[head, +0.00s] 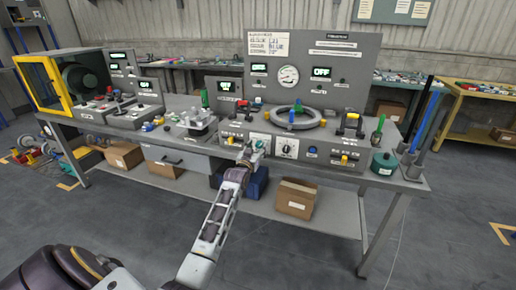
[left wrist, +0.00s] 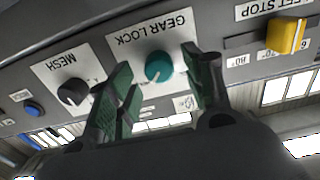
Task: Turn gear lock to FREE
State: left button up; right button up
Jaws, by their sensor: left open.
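The gear lock is a round teal knob (left wrist: 159,67) on a white plate marked GEAR LOCK, which appears upside down in the left wrist view. A white mark shows on the knob, but the small position labels are too small or covered to read. In the head view the plate (head: 261,139) is on the bench's front panel, partly hidden by my gripper. My left gripper (left wrist: 157,60) is open, with one green-padded finger on each side of the knob. I see gaps between knob and fingers, and no clear contact. The tip of my left gripper (head: 250,153) reaches the panel.
A dark MESH knob (left wrist: 73,92) and a blue button (left wrist: 34,108) are beside the gear lock. A yellow slider (left wrist: 287,36) is on its other side. A grey ring wheel (head: 294,118) stands above the panel. A cardboard box (head: 296,197) is on the lower shelf.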

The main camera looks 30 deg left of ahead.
pick_arm(q)
jog(key=shift+x, duration=0.75)
jog(key=c, duration=1)
